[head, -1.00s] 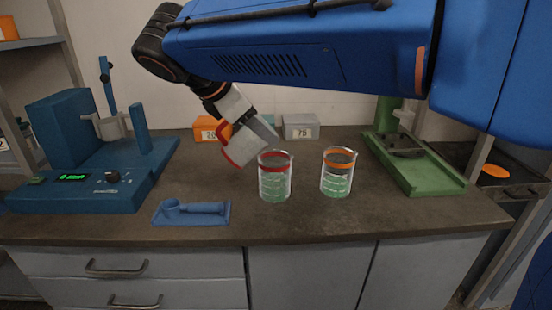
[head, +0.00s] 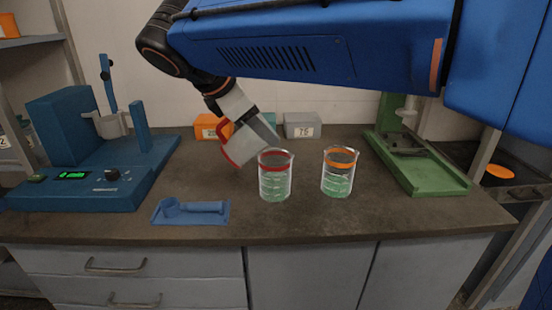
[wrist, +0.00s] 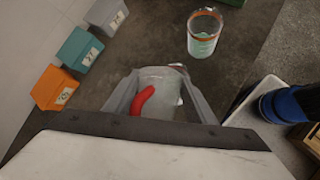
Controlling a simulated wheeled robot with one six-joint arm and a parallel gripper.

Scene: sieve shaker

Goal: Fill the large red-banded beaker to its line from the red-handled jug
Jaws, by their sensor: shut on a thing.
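The red-banded beaker (head: 275,184) stands upright on the bench in the head view, with pale green liquid in its lower part. My gripper (head: 243,122) is shut on the red-handled jug (head: 254,146), a grey-white vessel held above the bench, just left of and behind the beaker. The jug is tilted, its upper end leaning right toward the beaker's rim. No stream of liquid can be made out. In the wrist view the jug (wrist: 160,82) sits between the fingers with its red handle (wrist: 143,100) toward me. The red-banded beaker is not clearly visible there.
An orange-banded beaker (head: 338,176) with green liquid stands close on the right. A blue machine (head: 75,185) is at left, a blue holder (head: 190,212) at the front, a green stand (head: 430,170) at right. Orange (head: 207,124) and grey (head: 302,126) bins line the wall.

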